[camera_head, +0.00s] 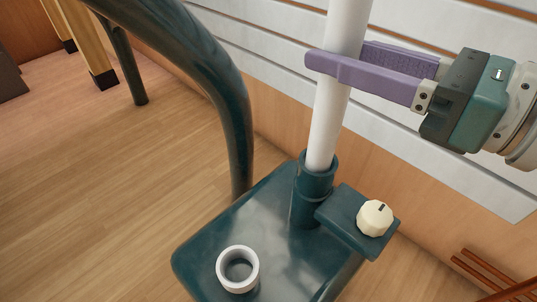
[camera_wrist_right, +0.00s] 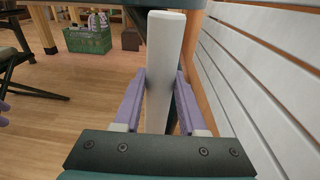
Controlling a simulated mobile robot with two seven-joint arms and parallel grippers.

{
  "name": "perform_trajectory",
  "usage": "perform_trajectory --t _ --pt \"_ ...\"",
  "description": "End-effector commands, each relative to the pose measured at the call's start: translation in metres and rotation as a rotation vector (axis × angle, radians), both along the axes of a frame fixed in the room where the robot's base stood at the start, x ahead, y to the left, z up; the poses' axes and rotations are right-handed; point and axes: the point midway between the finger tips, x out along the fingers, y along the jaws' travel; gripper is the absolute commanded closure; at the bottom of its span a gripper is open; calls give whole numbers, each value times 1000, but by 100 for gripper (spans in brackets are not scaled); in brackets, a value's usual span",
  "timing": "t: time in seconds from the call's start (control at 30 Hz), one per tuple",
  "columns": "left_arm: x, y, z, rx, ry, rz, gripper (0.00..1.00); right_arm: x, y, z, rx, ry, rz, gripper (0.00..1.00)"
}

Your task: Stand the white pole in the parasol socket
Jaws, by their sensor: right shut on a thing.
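The white pole (camera_head: 328,125) stands nearly upright, leaning slightly. Its lower end is inside the dark green parasol socket (camera_head: 306,202); how deep it sits is hidden by the socket wall. The socket rises from a dark green base (camera_head: 200,252). My right gripper (camera_head: 338,64) comes in from the right, its purple fingers shut on the pole well above the socket. In the right wrist view the pole (camera_wrist_right: 164,60) is between the fingers. My left gripper is not in the head view; a purple sliver at the wrist view's left edge (camera_wrist_right: 3,111) looks like its fingers.
A cream knob (camera_head: 375,218) sits on a bracket beside the socket. A pale grey ring (camera_head: 223,265) is at the base's front. A thick dark green curved tube (camera_head: 215,70) passes left of the pole. White slats (camera_head: 265,65) stand behind. A green crate (camera_wrist_right: 88,42) is farther off.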

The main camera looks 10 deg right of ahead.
Motion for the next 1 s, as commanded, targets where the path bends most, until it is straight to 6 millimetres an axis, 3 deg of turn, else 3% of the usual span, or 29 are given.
perform_trajectory --t 0.8,0.83,1.0 --pt "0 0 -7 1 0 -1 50 0 0 -8 0 0 0 100" --pt "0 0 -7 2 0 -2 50 0 0 -8 0 0 0 56" --pt "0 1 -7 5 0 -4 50 0 0 -8 0 0 0 37"
